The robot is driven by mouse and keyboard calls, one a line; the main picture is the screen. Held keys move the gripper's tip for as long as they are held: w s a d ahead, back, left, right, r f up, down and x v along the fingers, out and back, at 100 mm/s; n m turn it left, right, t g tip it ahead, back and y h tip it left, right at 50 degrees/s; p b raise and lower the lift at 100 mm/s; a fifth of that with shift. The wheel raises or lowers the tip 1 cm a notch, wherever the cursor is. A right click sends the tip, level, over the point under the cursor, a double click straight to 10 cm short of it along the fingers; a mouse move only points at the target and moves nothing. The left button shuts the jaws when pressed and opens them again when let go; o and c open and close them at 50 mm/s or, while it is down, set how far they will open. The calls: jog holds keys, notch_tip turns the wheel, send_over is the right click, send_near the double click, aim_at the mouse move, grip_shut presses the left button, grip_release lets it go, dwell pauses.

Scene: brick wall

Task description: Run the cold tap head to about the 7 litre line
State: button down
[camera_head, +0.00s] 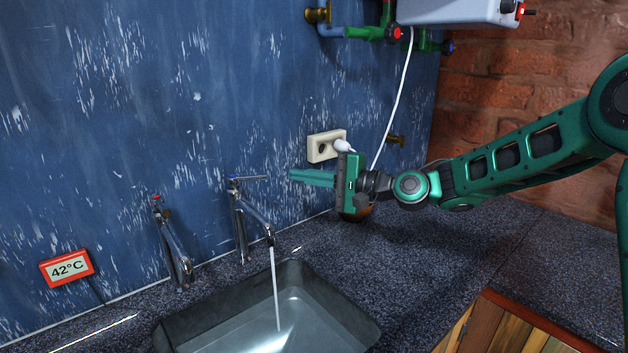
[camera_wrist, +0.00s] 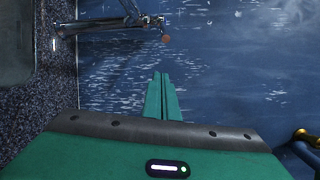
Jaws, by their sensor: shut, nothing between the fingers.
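The cold tap (camera_head: 240,215) stands at the back of the sink, its head (camera_head: 233,184) marked blue with a lever pointing right. A thin stream of water (camera_head: 275,290) runs from its spout into the sink (camera_head: 335,305). Water seems to lie in the basin; I cannot make out any litre lines. My gripper (camera_head: 292,175) is shut and empty, its fingertips just right of the lever's end, apparently apart from it. In the wrist view the shut fingertips (camera_wrist: 161,74) point toward the lever's round end (camera_wrist: 165,38). A red-marked tap (camera_head: 172,245) stands to the left.
A red-framed display (camera_head: 67,267) reads 42°C. A socket (camera_head: 322,146) with a white plug is on the wall behind my gripper. A white heater (camera_head: 455,10) with pipes hangs above. The dark worktop (camera_head: 460,245) is clear on the right. Wooden slats (camera_head: 510,325) show at lower right.

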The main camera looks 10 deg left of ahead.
jog(key=shift+s+a+r, duration=0.1)
jog(key=shift+s+a, duration=0.35)
jog(key=shift+a, duration=0.35)
jog(key=shift+s+a+r, duration=0.1)
jog(key=shift+s+a, duration=0.3)
jog(key=shift+a, duration=0.4)
jog(key=shift+s+a+r, duration=0.1)
jog(key=shift+s+a, duration=0.35)
jog(key=shift+a, duration=0.35)
jog(key=shift+d+t, duration=0.2)
jog(key=shift+t, duration=0.1)
